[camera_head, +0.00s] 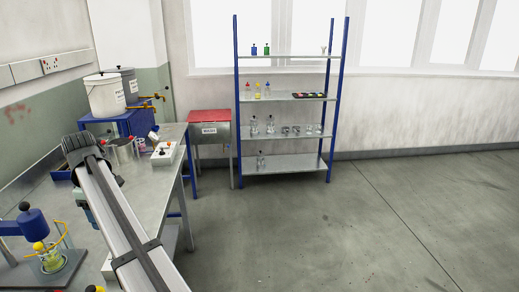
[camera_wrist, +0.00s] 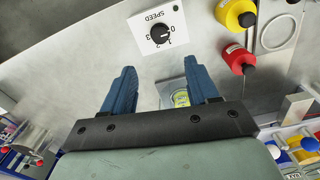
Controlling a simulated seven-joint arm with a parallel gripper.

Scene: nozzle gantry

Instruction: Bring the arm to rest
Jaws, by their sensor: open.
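My gripper (camera_wrist: 163,80) shows in the wrist view with its two blue fingers spread wide apart and nothing held between them. A grey surface lies beyond the fingertips. A small item with a yellow-green part (camera_wrist: 180,98) shows beside the right finger, seemingly beyond it; its distance is hard to tell. In the head view, my arm reaches from the bottom over the metal bench (camera_head: 150,205), and my gripper cannot be made out there.
A speed dial (camera_wrist: 159,34) and yellow (camera_wrist: 238,14) and red (camera_wrist: 235,58) capped items lie beyond the fingers. A glassware shelf (camera_head: 290,166) stands behind. The floor right is clear.

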